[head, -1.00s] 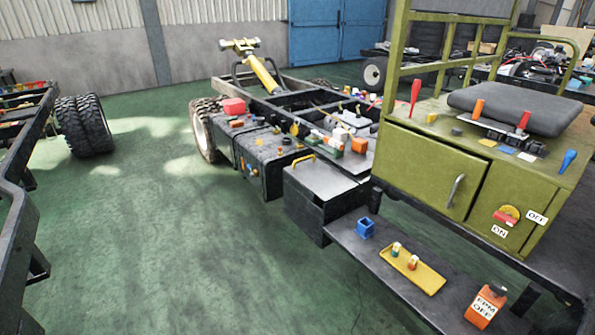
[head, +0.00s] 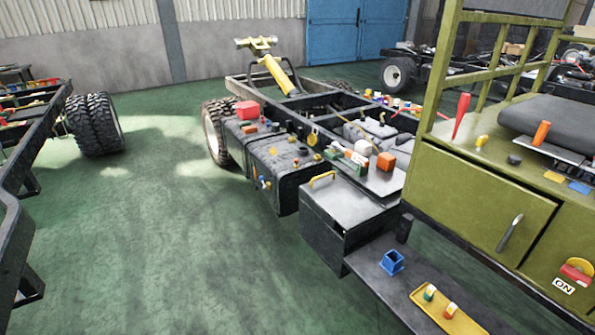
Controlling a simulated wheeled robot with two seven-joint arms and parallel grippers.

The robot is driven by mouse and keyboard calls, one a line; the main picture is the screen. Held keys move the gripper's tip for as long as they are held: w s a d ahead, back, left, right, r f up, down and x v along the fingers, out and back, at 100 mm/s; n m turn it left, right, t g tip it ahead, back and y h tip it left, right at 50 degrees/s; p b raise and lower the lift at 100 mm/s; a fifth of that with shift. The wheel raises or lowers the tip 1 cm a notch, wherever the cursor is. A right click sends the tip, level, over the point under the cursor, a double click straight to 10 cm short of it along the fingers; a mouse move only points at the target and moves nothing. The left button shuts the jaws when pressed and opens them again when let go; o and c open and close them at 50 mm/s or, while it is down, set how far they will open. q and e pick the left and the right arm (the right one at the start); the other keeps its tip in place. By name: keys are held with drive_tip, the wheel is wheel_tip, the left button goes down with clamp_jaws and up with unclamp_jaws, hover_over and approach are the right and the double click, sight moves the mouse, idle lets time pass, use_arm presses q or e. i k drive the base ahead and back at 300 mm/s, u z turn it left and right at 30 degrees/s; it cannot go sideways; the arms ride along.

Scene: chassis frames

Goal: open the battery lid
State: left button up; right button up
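The battery box (head: 318,222) is a dark box on the near side of the chassis frame, right of the picture's middle. Its flat grey lid (head: 352,205) lies shut on top. A yellow handle (head: 322,178) stands on the lid's far left edge. Neither of my grippers is in view, and nothing touches the lid or handle.
An olive cabinet (head: 480,200) stands to the right. Dark tanks (head: 275,165) sit left of the box. Green floor (head: 180,240) is clear at left.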

sight(330, 196)
drive_tip(key=z, duration=0.25)
drive_tip(key=i, duration=0.85)
drive_tip(key=z, duration=0.5)
